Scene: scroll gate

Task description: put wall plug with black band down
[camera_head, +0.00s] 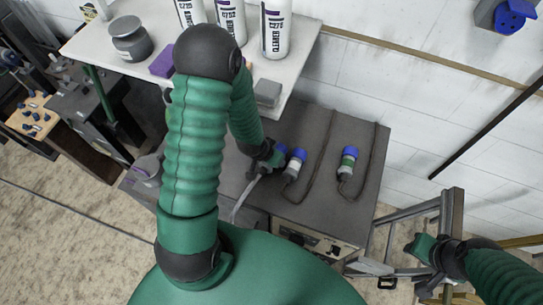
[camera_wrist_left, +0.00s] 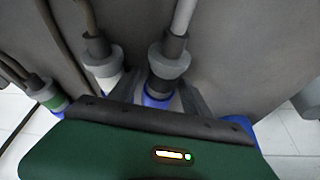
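My left gripper (camera_head: 268,156) is low over the dark cabinet top, its fingers closed around a plug (camera_wrist_left: 168,62) with a grey cable and blue end. I cannot tell whether the plug touches the surface. A white-banded plug (camera_head: 294,163) stands right beside it, and a green-banded plug (camera_head: 347,163) stands farther right. My right gripper (camera_head: 432,250) is at the lower right; its fingers are unclear.
The dark cabinet top (camera_head: 325,190) has free room between and around the plugs, with cables lying across it. A white table (camera_head: 110,62) with several bottles, a grey jar (camera_head: 131,40) and a grey block (camera_head: 267,92) stands behind. A metal frame (camera_head: 405,220) stands right.

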